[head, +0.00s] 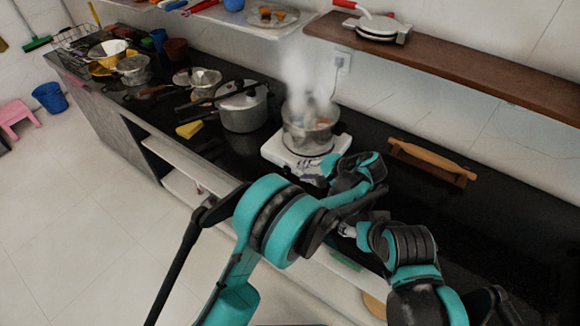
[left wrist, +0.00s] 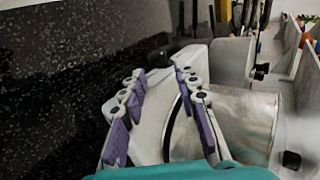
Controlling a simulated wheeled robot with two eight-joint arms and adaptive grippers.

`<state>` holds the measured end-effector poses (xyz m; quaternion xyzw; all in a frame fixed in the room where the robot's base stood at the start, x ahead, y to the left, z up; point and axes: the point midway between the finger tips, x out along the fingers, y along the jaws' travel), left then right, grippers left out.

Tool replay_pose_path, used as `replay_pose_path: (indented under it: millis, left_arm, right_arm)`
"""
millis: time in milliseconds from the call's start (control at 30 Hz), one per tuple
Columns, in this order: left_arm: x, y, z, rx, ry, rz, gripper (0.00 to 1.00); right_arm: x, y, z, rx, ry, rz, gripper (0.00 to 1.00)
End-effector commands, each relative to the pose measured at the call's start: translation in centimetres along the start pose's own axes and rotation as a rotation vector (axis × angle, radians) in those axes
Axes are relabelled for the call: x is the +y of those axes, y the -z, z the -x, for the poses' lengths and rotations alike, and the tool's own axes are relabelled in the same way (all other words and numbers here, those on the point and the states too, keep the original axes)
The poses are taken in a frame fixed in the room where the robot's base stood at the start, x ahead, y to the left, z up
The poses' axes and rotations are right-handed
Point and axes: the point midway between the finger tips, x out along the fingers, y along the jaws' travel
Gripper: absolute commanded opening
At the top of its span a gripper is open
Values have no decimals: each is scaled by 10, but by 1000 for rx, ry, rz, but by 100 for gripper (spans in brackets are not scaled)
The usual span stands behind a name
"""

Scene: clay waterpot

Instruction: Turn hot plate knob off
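The white hot plate (head: 279,152) stands on the dark counter, with a steaming metal pot (head: 318,136) on it. My left gripper (head: 311,172) is at the hot plate's front edge. In the left wrist view its purple-padded fingers (left wrist: 166,75) are apart, with the white hot plate body between and beneath them. The pot (left wrist: 240,122) is close beside the right finger. A dark shape lies beyond the fingertips; I cannot tell whether it is the knob. My right gripper (head: 347,230) is near the counter's front edge, partly hidden, and its opening is unclear.
A lidded metal cooker (head: 243,112) stands left of the hot plate, near a yellow sponge (head: 189,129). A rolling pin (head: 433,158) lies on a stand to the right. A wooden shelf (head: 460,60) overhangs the back. Some dark counter is clear right of the hot plate.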

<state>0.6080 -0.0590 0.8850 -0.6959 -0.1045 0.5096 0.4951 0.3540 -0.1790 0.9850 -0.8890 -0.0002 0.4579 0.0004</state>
Motion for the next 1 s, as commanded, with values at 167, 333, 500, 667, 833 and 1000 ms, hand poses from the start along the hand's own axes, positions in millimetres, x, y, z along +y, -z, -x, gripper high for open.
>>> replay_pose_path:
  millis: [167,333,500,667,833,1000]
  left_arm:
    - [0,0,-6,10,32,5,31]
    - [0,0,-36,9,31,5,31]
    - [-1,0,-61,9,30,4,31]
    - [-2,0,-72,10,29,3,31]
    - [-3,0,-74,10,29,2,31]
    - [-3,0,-73,10,29,3,15]
  right_arm:
    - [0,-3,-4,0,0,0,67]
    - [0,-9,-13,0,0,0,67]
    - [0,-14,-20,0,0,0,67]
    - [0,-16,-22,0,0,0,67]
    - [0,-16,-22,0,0,0,67]
    - [0,-16,-22,0,0,0,67]
